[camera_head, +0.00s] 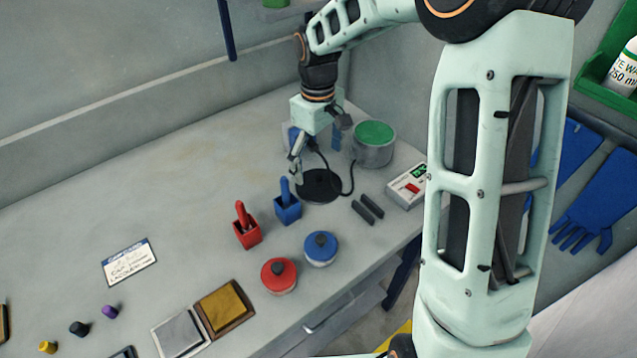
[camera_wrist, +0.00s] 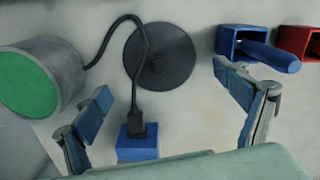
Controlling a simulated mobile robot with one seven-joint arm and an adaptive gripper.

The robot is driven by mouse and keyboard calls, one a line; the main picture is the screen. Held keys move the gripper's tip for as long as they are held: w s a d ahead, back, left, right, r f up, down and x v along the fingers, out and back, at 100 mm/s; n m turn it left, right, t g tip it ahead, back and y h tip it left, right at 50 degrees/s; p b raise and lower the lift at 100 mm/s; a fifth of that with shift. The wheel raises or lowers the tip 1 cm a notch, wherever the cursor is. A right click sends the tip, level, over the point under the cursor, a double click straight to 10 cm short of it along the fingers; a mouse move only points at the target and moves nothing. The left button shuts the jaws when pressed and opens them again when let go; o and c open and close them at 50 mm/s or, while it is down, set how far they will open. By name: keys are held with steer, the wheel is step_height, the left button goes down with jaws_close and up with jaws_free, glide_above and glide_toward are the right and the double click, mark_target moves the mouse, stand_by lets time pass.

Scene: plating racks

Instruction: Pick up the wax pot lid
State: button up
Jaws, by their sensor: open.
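The wax pot lid appears to be the dark round disc (camera_head: 322,188) with a small central knob, lying flat on the bench. It also shows in the wrist view (camera_wrist: 172,72), with a black cable crossing its left side. The grey pot (camera_head: 372,152) stands behind and right of it, with a green top; it shows at left in the wrist view (camera_wrist: 60,62). My gripper (camera_head: 306,168) is above the lid's far left side. In the wrist view my gripper (camera_wrist: 162,82) is open, its fingers apart and empty, with the lid ahead between them.
A blue block (camera_wrist: 137,150) with the cable's plug lies between my fingers' bases in the wrist view. A blue holder (camera_head: 288,208) and red holder (camera_head: 247,232) stand close left of the lid. Dark bars (camera_head: 367,207) and a white box (camera_head: 406,188) lie to its right.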

mark_target(319, 178)
steer(key=shift+f, duration=2.8)
steer(key=shift+c, duration=0.7)
steer(key=c, duration=1.5)
steer(key=shift+s, duration=0.1)
jaws_close()
